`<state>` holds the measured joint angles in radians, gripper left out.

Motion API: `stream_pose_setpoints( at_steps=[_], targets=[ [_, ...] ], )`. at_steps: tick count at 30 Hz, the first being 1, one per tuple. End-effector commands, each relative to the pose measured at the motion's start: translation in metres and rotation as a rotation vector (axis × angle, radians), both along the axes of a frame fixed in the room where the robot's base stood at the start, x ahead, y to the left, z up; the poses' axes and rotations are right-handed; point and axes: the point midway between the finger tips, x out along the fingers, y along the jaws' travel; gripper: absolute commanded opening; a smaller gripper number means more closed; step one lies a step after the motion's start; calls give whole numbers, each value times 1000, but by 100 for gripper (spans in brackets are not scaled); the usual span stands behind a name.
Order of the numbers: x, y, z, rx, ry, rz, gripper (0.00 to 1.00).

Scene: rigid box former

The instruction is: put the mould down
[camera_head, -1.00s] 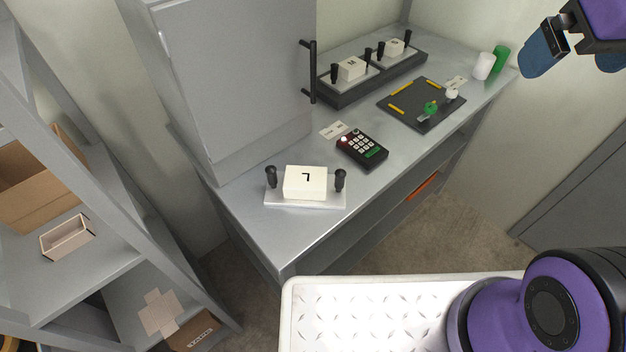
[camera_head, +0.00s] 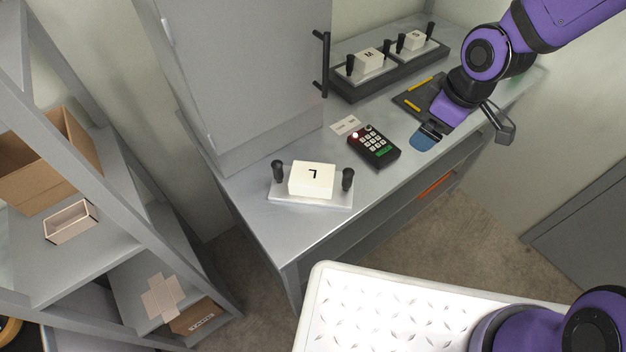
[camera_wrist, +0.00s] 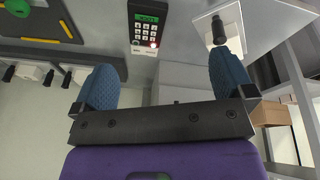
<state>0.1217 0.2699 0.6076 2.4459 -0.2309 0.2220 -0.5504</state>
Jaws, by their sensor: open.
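The mould marked L (camera_head: 312,180) is a white block on a pale plate with two upright black handles. It rests flat on the near end of the grey counter (camera_head: 258,222). Part of it, with a black handle, shows at the top right of the wrist view (camera_wrist: 228,25). My gripper (camera_wrist: 164,70) is open with nothing between its blue fingers. In the head view it is over the counter, to the right of the keypad and apart from the mould.
A keypad (camera_head: 374,147) and a card (camera_head: 345,125) lie behind the mould. A dark rack (camera_head: 345,92) holds two smaller moulds at the back. A dark mat (camera_head: 411,99) is partly hidden by my arm. A tall grey cabinet (camera_head: 245,80) stands left; shelves with boxes (camera_head: 70,222) stand further left.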

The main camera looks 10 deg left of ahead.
Motion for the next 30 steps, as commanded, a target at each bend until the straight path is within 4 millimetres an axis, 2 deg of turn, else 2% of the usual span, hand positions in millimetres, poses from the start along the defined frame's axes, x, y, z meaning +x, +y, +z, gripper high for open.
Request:
stream_pose_setpoints(
  at_steps=[1,6,10,15,18,23,30],
  targets=[
    [-2,12,-14,28,19,47,100],
    [-12,57,-48,146,41,210,100],
    [-23,90,-66,253,50,313,100],
    [-37,126,-78,382,46,406,100],
    [-43,139,-80,435,41,437,100],
    [-46,151,-82,476,34,457,100],
    [-49,167,-99,481,35,464,100]
  ],
)
